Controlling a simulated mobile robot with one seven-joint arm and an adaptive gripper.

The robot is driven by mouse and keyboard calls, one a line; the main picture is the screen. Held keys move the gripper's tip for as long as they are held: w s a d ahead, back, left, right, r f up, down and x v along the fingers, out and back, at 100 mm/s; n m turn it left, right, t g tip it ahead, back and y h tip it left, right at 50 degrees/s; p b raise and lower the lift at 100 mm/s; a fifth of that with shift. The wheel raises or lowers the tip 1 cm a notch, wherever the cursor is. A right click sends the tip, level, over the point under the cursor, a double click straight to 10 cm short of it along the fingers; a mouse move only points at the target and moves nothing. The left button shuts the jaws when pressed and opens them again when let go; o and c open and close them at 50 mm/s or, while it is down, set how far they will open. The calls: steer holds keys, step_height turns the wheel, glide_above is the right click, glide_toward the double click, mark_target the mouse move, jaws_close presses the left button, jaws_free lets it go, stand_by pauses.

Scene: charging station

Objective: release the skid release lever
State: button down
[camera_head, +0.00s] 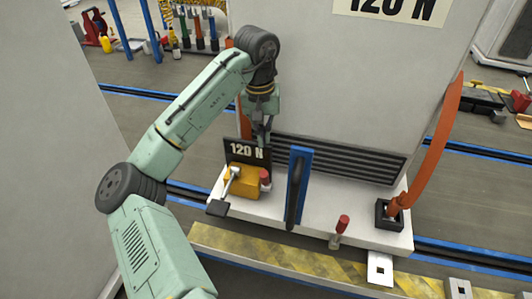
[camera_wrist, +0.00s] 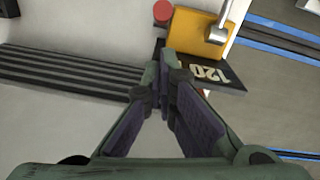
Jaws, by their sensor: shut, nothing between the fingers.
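A yellow block (camera_head: 245,183) sits at the left end of the white skid base (camera_head: 310,222). A silver lever (camera_head: 230,180) stands on its left side, and a red knob (camera_head: 265,176) is at its right. I cannot tell for sure which handle is the skid release lever. In the wrist view, the fingertips (camera_wrist: 169,58) meet, shut and empty, beside the plate (camera_wrist: 215,72). The yellow block (camera_wrist: 190,35) and silver lever (camera_wrist: 218,32) lie beyond them, apart from the fingers.
A blue upright panel (camera_head: 298,185) stands right of the block. A small red-topped handle (camera_head: 342,224) is at the base's front edge. A tall curved orange lever (camera_head: 438,145) rises at the right. A large grey cabinet wall (camera_head: 350,80) stands behind, close to my gripper.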

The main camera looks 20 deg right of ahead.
mark_target(265, 181)
steer(key=shift+s, duration=0.1)
steer(key=f, duration=0.3)
steer(key=f+p, duration=0.1)
steer(key=f, duration=0.6)
steer(key=shift+d+p, duration=0.35)
steer(key=shift+p, duration=0.05)
steer(key=shift+f+b, duration=0.1)
steer(key=shift+b, duration=0.35)
steer(key=shift+s+a+t+h+b, duration=0.2)
steer(key=shift+t+h+b, duration=0.25)
steer(key=shift+t, duration=0.15)
